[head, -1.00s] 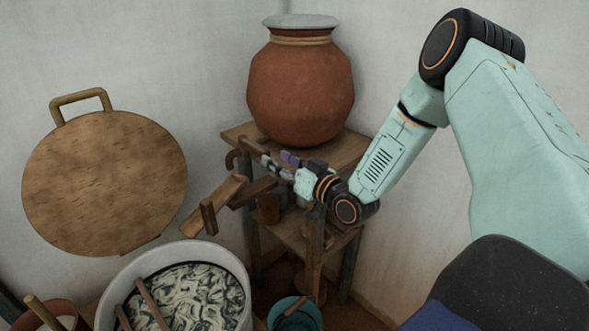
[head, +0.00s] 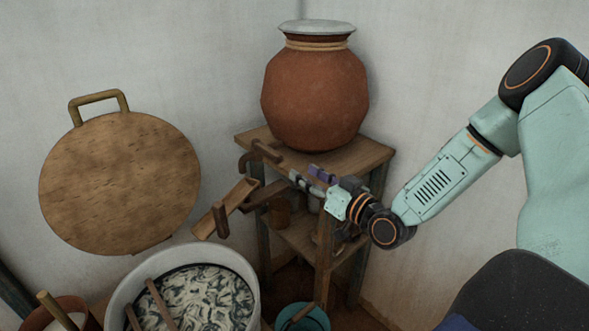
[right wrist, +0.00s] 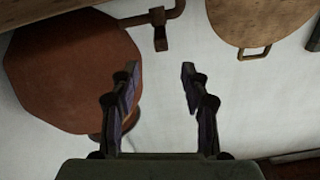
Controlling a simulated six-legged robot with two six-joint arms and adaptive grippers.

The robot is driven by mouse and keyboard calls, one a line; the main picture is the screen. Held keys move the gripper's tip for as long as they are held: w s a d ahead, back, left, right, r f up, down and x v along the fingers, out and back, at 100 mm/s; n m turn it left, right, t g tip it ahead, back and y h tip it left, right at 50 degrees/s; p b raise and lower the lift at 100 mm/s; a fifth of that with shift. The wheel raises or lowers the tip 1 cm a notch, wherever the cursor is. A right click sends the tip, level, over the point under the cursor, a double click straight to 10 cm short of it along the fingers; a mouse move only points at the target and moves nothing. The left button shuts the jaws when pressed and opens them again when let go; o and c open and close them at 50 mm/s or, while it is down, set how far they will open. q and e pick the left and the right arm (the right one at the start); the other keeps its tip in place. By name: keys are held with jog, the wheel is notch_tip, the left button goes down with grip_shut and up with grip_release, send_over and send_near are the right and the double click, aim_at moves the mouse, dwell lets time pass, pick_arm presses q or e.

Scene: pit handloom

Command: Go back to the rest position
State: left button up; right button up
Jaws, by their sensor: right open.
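My right gripper (head: 308,177) is in front of the wooden stand, just below the clay pot's level. Its arm comes in from the right. In the right wrist view the gripper (right wrist: 160,90) has its two fingers spread, with only the pale wall showing between them. It holds nothing. My left gripper is in neither view.
A red clay pot (head: 315,98) with a pale lid stands on the wooden stand (head: 372,152). A wooden trough (head: 228,206) juts out at the stand's left. A round wooden board (head: 120,185) is at the wall. Below are a white tub (head: 119,296) and a teal bucket (head: 318,318).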

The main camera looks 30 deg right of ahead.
jog(key=s+a+f+m+g+b, duration=0.1)
jog(key=s+a+f+g, duration=0.2)
jog(key=f, duration=0.3)
jog(key=s+a+f+m+g+h, duration=0.1)
jog(key=s+a+f+g, duration=0.25)
jog(key=f, duration=0.25)
jog(key=s+a+f+m+g+b, duration=0.1)
jog(key=s+a+f+g, duration=0.15)
jog(key=s+f, duration=0.2)
jog(key=s+a+f+n+g+h+b, duration=0.1)
jog(key=s+a+f+g+b, duration=0.1)
jog(key=s+f+g, duration=0.2)
jog(key=s+a+f+n+g+b, duration=0.1)
jog(key=s+f, duration=0.9)
jog(key=s, duration=1)
jog(key=a+n+g, duration=0.1)
jog(key=a+g, duration=0.1)
jog(key=g, duration=0.1)
jog(key=shift+g+h+b, duration=0.35)
jog(key=shift+g+h, duration=0.05)
